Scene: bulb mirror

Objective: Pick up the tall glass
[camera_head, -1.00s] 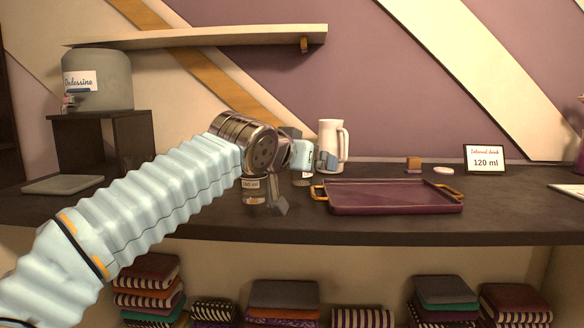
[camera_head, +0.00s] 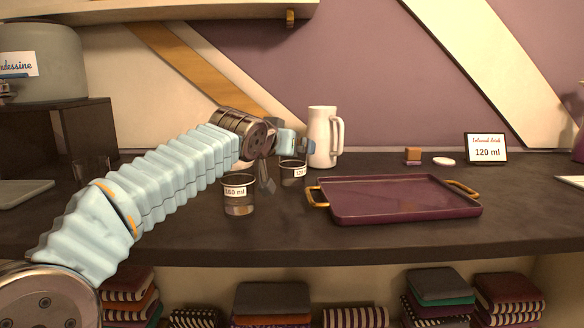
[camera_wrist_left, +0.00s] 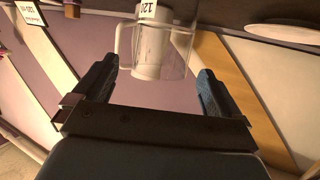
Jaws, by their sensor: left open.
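The other, labelled 120 ml (camera_head: 293,176), stands farther back and is partly hidden by my left gripper (camera_head: 287,163). I cannot tell for sure which one counts as the tall glass; the 180 ml one looks bigger. My left gripper is open and empty, close to the 120 ml glass. In the left wrist view the 120 ml glass (camera_wrist_left: 180,55) appears upside down beyond the open fingers (camera_wrist_left: 157,72). My right gripper is not in view.
A white jug (camera_head: 322,140) stands behind the 120 ml glass. A purple tray (camera_head: 400,202) with gold handles lies to the right. A sign reading 120 ml (camera_head: 486,149) stands at the back right. A dark stand (camera_head: 60,135) holds a grey container (camera_head: 42,70) at left.

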